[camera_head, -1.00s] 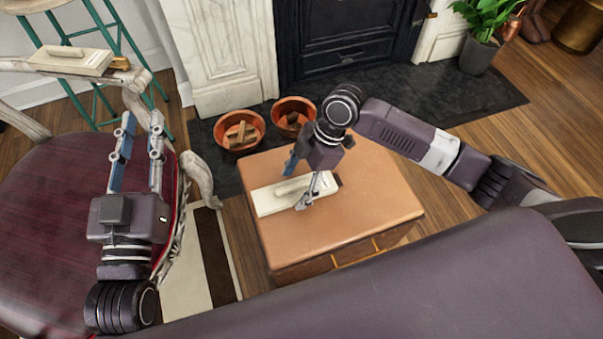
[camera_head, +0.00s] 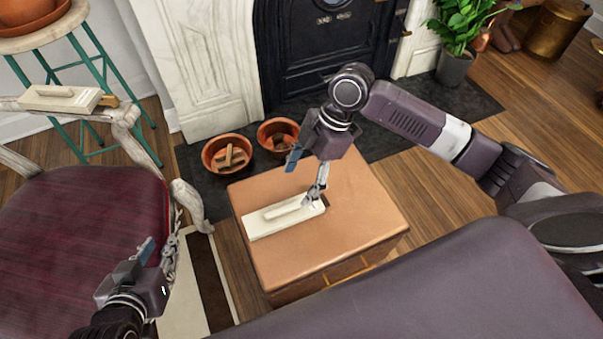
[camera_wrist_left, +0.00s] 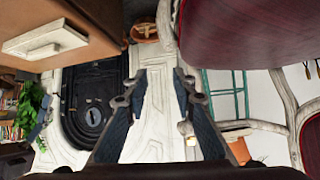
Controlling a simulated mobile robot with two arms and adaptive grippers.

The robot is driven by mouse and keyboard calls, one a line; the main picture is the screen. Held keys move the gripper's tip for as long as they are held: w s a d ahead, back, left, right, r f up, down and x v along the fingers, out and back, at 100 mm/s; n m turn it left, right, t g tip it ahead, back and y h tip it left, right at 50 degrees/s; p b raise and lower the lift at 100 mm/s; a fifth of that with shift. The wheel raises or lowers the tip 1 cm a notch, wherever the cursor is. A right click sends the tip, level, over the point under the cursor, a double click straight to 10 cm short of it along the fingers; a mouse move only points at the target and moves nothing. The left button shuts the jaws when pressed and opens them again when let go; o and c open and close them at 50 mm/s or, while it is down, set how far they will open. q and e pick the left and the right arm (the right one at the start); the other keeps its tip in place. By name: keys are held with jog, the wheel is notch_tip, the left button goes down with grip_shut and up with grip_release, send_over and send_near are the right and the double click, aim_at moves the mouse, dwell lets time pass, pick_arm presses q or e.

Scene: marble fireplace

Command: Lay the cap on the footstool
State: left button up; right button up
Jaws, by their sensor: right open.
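I cannot make out a cap or a thing that is plainly a footstool. A low brown wooden chest (camera_head: 330,235) with drawers stands in the middle. A cream flat block with a raised grip (camera_head: 270,222) lies on its top; both also show in the left wrist view, the block (camera_wrist_left: 45,40) at upper left. My right gripper (camera_head: 306,172) is open above the block's right end, one finger close to it; contact is unclear. My left gripper (camera_head: 157,257) is open and empty beside the red chair; its spread fingers show in the left wrist view (camera_wrist_left: 160,75).
The red-seated chair (camera_head: 80,220) fills the left. A similar cream block (camera_head: 60,98) rests on its pale frame. Two terracotta bowls (camera_head: 228,170) with wood pieces stand before the fireplace (camera_head: 210,80). A teal-legged stool (camera_head: 105,75) and a plant (camera_head: 460,40) stand behind.

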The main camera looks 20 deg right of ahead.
jog(key=shift+m+t+y, duration=0.4)
jog(key=shift+m+t, duration=0.2)
jog(key=shift+m, duration=0.1)
jog(key=a, duration=0.1)
jog(key=s+a+f, duration=0.1)
jog(key=a, duration=0.1)
jog(key=a+f, duration=0.1)
jog(key=a, duration=0.1)
jog(key=shift+s+a+f, duration=0.1)
jog(key=shift+s+a, duration=0.05)
jog(key=shift+s, duration=0.15)
jog(key=a+m+t, duration=0.1)
jog(key=a+m, duration=0.1)
jog(key=s+a+m+t+y, duration=0.1)
jog(key=a+m+t, duration=0.1)
jog(key=a, duration=0.1)
jog(key=shift+s+f+m, duration=0.1)
jog(key=shift+f+m, duration=0.1)
jog(key=shift+m, duration=0.1)
jog(key=s+d+r+m+t+h, duration=0.2)
jog(key=s+d+m+t+h, duration=0.1)
jog(key=d+m, duration=0.7)
jog(key=shift+d+t+h, duration=0.45)
jog(key=shift+t+h, duration=0.45)
jog(key=shift+t, duration=0.3)
